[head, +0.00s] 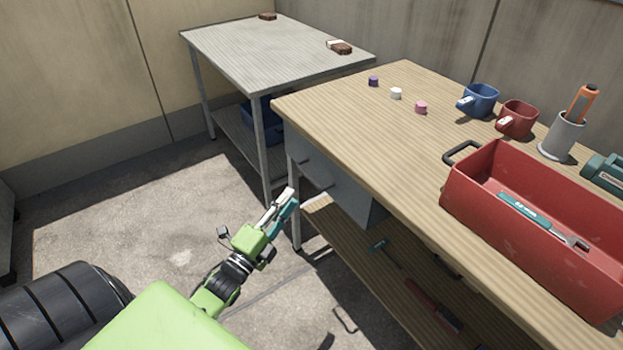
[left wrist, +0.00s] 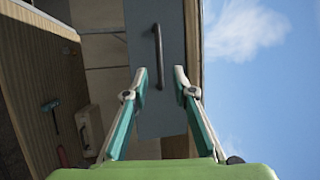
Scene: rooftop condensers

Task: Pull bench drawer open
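The bench (head: 420,150) has a striped wooden top. Its grey-blue drawer (head: 345,190) sits under the top near the left end, with its front about level with the bench edge. In the left wrist view, the drawer front (left wrist: 170,118) carries a dark bar handle (left wrist: 157,50). My left gripper (head: 289,199) is in front of the drawer, its fingers apart and empty. In the left wrist view the handle's near end lies between the fingertips (left wrist: 160,78), and I see no finger closed on it. My right gripper is not in view.
A red toolbox (head: 470,205), a blue mug (head: 482,98), a red mug (head: 517,118) and a grey cup (head: 560,135) stand on the bench. Tools lie on its lower shelf (head: 345,225). A grey table (head: 270,50) stands behind.

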